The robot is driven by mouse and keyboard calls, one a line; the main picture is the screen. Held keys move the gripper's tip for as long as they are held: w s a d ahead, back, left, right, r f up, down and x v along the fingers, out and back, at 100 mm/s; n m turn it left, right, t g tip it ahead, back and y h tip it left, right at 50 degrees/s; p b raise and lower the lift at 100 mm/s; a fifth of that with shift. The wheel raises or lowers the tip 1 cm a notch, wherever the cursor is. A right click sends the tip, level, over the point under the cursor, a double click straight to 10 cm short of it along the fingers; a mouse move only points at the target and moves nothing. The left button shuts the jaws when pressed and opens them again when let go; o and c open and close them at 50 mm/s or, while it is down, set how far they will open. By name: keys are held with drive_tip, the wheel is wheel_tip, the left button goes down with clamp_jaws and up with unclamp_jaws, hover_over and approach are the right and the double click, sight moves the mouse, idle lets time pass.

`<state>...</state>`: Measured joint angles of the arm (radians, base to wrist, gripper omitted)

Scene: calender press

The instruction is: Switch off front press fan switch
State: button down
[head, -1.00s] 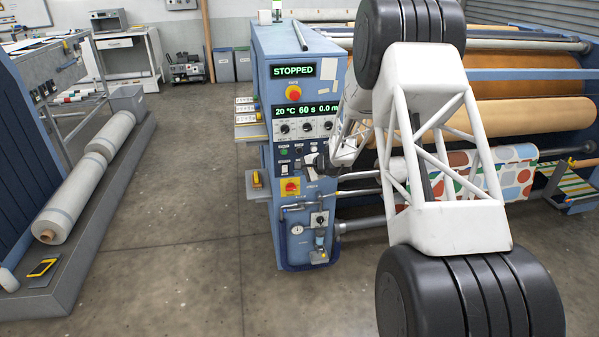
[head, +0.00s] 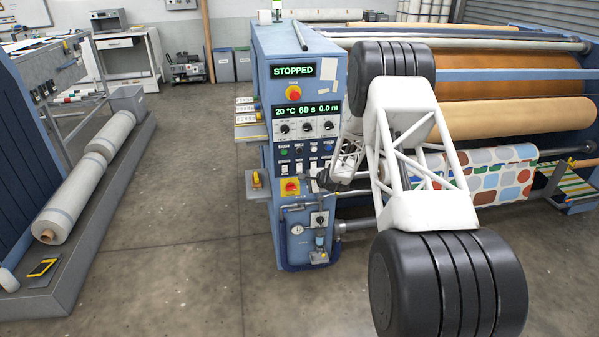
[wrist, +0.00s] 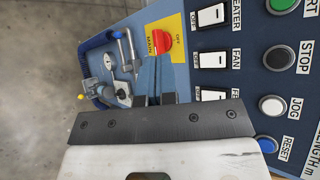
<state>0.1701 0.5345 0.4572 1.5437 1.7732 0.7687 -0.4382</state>
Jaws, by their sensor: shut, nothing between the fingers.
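The front press fan switch, a white rocker in a black frame labelled FAN, is in the wrist view (wrist: 212,60), in the middle of a row of similar rockers. In the head view the fan switch (head: 299,165) is small on the blue control panel. I cannot tell its position for sure. My gripper (wrist: 155,100) is shut and empty. In the head view my gripper (head: 318,182) is just below the right end of the rocker row.
The red main switch (wrist: 162,42) on its yellow plate is close to my fingers. A red emergency button (head: 293,92) is higher up. Open floor (head: 190,200) lies left of the press.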

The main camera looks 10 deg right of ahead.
drive_tip(key=shift+w, duration=0.15)
drive_tip(key=w+f, duration=0.1)
drive_tip(key=w, duration=0.7)
drive_tip(key=shift+w, duration=0.15)
idle(0.3)
drive_tip(key=shift+w+f, duration=0.2)
drive_tip(key=shift+w, duration=0.55)
idle(2.9)
drive_tip(key=shift+s, duration=0.1)
idle(0.4)
drive_tip(key=shift+s+r, duration=0.1)
drive_tip(key=shift+s, duration=0.55)
drive_tip(key=shift+s+r, duration=0.2)
drive_tip(key=shift+s, duration=1.05)
drive_tip(key=shift+s+r, duration=0.15)
drive_tip(key=shift+s, duration=1.05)
drive_tip(key=shift+r, duration=0.1)
